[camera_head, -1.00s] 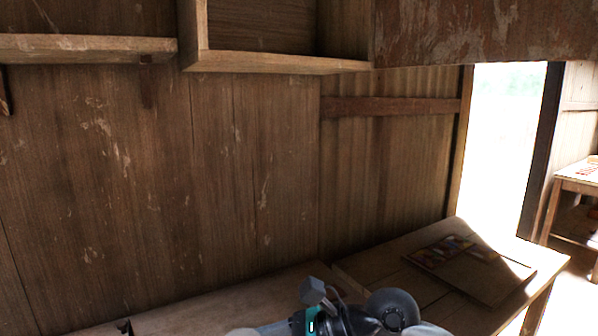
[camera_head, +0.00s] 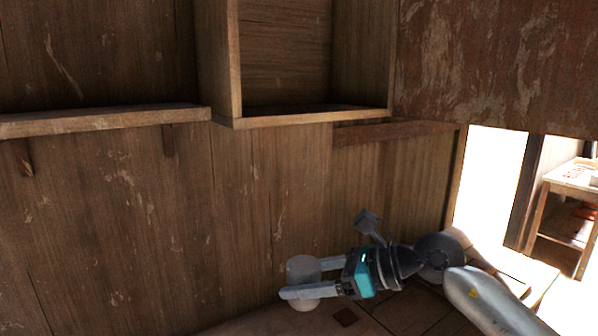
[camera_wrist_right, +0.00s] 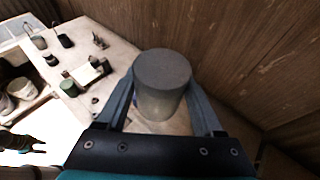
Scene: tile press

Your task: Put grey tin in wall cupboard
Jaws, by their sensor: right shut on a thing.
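The grey tin (camera_head: 303,270) is a short cylinder held upright between the fingers of my right gripper (camera_head: 308,285). In the right wrist view the tin (camera_wrist_right: 162,80) stands between the two fingers, its flat grey top showing. The gripper is shut on it, above the table and below the cupboard. The wall cupboard (camera_head: 310,119) is an open wooden box at the top centre, its visible inside empty. Its brown door (camera_head: 490,65) stands open to the right. My left gripper is not clearly in view.
A wooden shelf (camera_head: 105,121) runs along the wall left of the cupboard. The wrist view shows a table (camera_wrist_right: 110,45) with several small jars and containers. A bright doorway lies right, with another table (camera_head: 572,180) beyond it.

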